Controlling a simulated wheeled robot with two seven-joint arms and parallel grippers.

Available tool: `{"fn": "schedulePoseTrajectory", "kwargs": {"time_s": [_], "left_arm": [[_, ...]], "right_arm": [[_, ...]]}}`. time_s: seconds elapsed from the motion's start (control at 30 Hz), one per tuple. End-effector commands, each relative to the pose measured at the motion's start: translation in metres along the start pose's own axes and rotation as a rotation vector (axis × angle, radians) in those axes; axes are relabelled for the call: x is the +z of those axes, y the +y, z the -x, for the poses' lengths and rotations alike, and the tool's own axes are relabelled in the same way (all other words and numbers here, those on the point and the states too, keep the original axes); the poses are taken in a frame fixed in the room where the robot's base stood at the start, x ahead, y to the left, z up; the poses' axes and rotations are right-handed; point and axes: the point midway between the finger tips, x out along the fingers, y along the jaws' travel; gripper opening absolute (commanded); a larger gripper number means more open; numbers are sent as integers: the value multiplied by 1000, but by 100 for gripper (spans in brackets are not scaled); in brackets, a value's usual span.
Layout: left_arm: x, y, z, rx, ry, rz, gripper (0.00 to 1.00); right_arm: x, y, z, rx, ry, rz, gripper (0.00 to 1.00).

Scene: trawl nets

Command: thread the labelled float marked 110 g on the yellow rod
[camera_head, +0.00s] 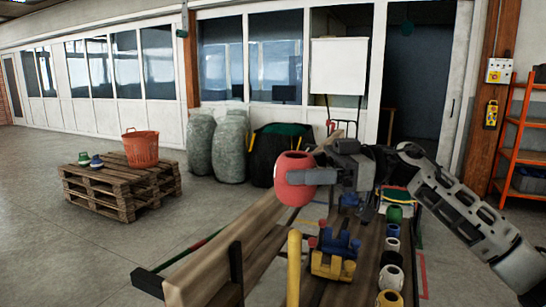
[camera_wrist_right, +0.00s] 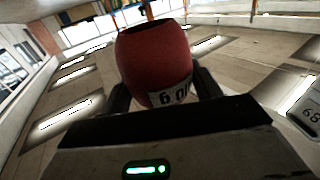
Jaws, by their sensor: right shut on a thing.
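A red barrel-shaped float (camera_head: 294,180) is held up in the air by my right gripper (camera_head: 318,177). In the right wrist view the red float (camera_wrist_right: 155,58) sits between the two dark fingers (camera_wrist_right: 161,90). Its white label shows upside down and partly cut off; a "g" and a "0" can be read. The yellow rod (camera_head: 294,270) stands upright at the lower middle of the head view, below the float and apart from it. The rod's lower end is cut off by the picture edge. My left gripper is out of view.
Yellow, blue and red pieces (camera_head: 334,256) stand on the bench just right of the rod. Several floats line the bench's right side, among them a green one (camera_head: 394,214) and a yellow one (camera_head: 389,298). A pallet (camera_head: 110,190) with an orange basket (camera_head: 141,149) stands left.

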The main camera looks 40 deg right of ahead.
Motion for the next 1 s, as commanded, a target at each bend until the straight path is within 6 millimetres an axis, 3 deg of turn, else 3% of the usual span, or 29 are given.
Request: {"fn": "schedulePoseTrajectory", "kwargs": {"time_s": [0.27,0.63,1.0], "left_arm": [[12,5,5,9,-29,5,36],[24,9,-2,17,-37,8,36],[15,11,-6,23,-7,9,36]], "right_arm": [[9,0,0,-1,2,0,39],[38,0,0,0,1,1,39],[62,0,0,0,1,-2,39]]}}
